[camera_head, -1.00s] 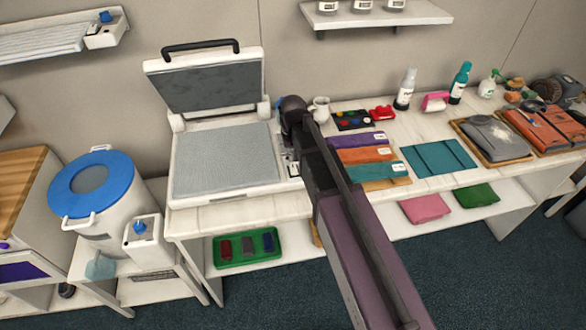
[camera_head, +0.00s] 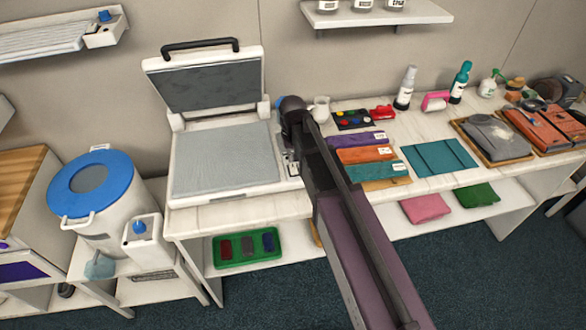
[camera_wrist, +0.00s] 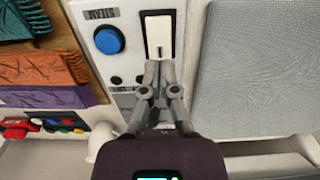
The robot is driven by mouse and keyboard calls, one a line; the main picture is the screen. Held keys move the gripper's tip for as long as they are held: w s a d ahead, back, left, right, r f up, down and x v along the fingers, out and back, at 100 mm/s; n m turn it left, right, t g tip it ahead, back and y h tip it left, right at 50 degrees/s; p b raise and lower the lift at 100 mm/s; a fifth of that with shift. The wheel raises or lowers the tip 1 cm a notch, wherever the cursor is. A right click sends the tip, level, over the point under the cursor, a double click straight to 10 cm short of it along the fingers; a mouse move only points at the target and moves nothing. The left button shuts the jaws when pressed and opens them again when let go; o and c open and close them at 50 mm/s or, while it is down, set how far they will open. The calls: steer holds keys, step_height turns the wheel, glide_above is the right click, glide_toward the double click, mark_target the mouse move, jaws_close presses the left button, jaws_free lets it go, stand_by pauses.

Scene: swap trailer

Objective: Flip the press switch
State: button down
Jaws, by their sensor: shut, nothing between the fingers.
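The press (camera_head: 225,160) stands on the white table at the left in the head view, its lid (camera_head: 205,85) raised. Its narrow control panel (camera_head: 290,168) is mostly hidden by my arm there. In the wrist view, the switch (camera_wrist: 159,34) is a white rocker in a dark frame on the white panel, beside a round blue button (camera_wrist: 109,41). My gripper (camera_wrist: 160,65) is shut and empty, its fingertips at the lower end of the switch. I cannot tell whether they touch it.
The grey press pad (camera_wrist: 255,70) lies right of the fingers in the wrist view. Folded cloths (camera_wrist: 40,75) lie to the left. In the head view, a white jug (camera_head: 321,109) and a paint palette (camera_head: 353,119) stand behind my arm.

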mark_target(293, 165)
steer(key=shift+f+b, duration=1.15)
steer(key=shift+f, duration=0.05)
stand_by(1.0)
steer(key=shift+r, duration=0.1)
steer(key=shift+r+p, duration=3.45)
steer(key=shift+p, duration=0.15)
steer(key=s+d+m, duration=0.1)
steer(key=s+d, duration=0.5)
steer(key=d, duration=0.5)
steer(key=s+d+m, duration=0.2)
steer(key=s+d, duration=0.5)
steer(key=d, duration=0.4)
steer(key=shift+d, duration=0.15)
